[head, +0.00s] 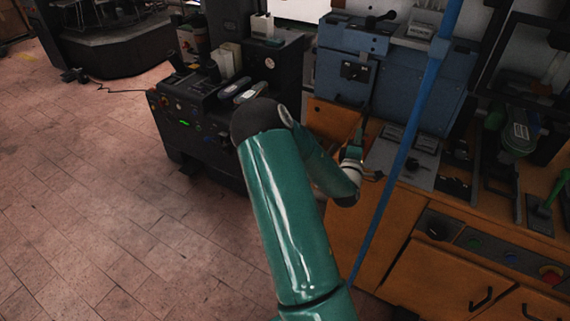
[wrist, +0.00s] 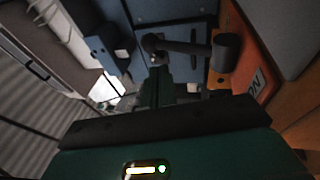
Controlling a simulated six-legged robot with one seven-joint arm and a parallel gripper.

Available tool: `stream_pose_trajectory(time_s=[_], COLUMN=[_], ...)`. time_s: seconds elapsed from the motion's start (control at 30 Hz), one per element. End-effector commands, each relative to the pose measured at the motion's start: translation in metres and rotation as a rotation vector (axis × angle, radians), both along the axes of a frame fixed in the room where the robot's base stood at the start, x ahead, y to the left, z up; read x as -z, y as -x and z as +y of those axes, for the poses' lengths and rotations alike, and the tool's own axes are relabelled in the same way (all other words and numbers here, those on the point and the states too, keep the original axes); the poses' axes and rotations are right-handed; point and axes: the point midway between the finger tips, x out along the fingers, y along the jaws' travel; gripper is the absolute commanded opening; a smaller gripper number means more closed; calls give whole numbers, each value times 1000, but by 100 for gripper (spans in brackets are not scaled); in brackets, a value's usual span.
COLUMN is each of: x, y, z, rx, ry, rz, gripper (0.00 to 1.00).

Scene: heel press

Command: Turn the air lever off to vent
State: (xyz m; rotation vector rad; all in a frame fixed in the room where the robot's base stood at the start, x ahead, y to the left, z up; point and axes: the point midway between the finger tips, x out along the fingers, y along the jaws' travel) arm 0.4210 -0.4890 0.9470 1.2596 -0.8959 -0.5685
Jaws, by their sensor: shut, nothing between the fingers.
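The air lever (wrist: 190,47) shows in the wrist view as a dark arm running sideways from a round pivot to a thick cylindrical knob (wrist: 226,52) at the right. An orange plate (wrist: 258,86) with a white label, seemingly reading "ON", lies beside the knob. My gripper (wrist: 158,68) is shut and empty, its green fingers pointing at the lever near its pivot end. I cannot tell whether they touch it. In the head view my gripper (head: 359,132) is in front of the orange cabinet, below the blue machine (head: 385,75). I cannot make out the lever there.
A wooden bench (head: 430,275) with drawers and tools stands at the right. A thin blue post (head: 402,160) rises close to the right of my arm. A dark machine (head: 185,115) stands at the left. The tiled floor (head: 90,200) at the left is clear.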

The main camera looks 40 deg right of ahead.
Motion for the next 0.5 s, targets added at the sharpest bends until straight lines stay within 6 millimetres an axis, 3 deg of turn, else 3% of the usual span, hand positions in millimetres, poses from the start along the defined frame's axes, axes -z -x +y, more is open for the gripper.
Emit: stream_pose_trajectory(time_s=[0.1, 0.5], x=[8, 31], y=[3, 42], z=[5, 63], rx=[1, -1], ry=[80, 75], rz=[-32, -30], gripper=[0, 0])
